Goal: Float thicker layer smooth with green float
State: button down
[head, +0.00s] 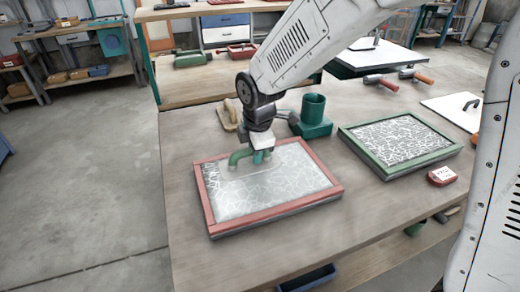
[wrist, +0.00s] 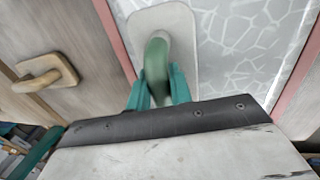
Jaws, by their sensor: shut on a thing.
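My gripper (head: 262,155) is shut on the green handle of the green float (wrist: 157,55), with a teal finger on either side of the handle in the wrist view. The float's pale plate lies over the red-framed panel (head: 322,195), toward its far left part. The plate looks flat on or very close to the surface; contact is not clear. The panel's pale layer shows a white web pattern, denser at the left edge.
A float with a wooden handle (head: 229,114) lies behind the red-framed panel; it also shows in the wrist view (wrist: 43,77). A green cup on a base (head: 312,118) stands behind the panels. A small red labelled block (head: 441,176) sits near the green frame. The front bench top is clear.

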aim_at(242, 151)
jog(key=shift+s+a+f, duration=0.1)
jog(key=shift+s+a, duration=0.15)
jog(key=shift+a, duration=0.65)
jog(key=shift+s+a, duration=0.25)
jog(key=shift+a, duration=0.65)
jog(key=shift+w+d+r, duration=0.1)
jog(key=shift+w+d, duration=0.2)
jog(key=shift+d, duration=0.65)
jog(key=shift+w+d+r, duration=0.1)
jog(key=shift+w+d, duration=0.15)
jog(key=shift+d, duration=0.7)
jog(key=shift+w+d+f, duration=0.1)
jog(key=shift+w+d, duration=0.2)
jog(key=shift+d, duration=0.65)
jog(key=shift+w+d+f, duration=0.1)
jog(key=shift+w+d, duration=0.15)
jog(key=shift+d, duration=0.7)
jog(key=shift+w+d+r, duration=0.1)
jog(key=shift+w+d, duration=0.2)
jog(key=shift+d, duration=0.6)
jog(key=shift+w+d+r, duration=0.1)
jog(key=shift+w+d, duration=0.15)
jog(key=shift+d, duration=0.65)
notch_tip(242, 151, up, 7)
jog(key=shift+a, duration=0.1)
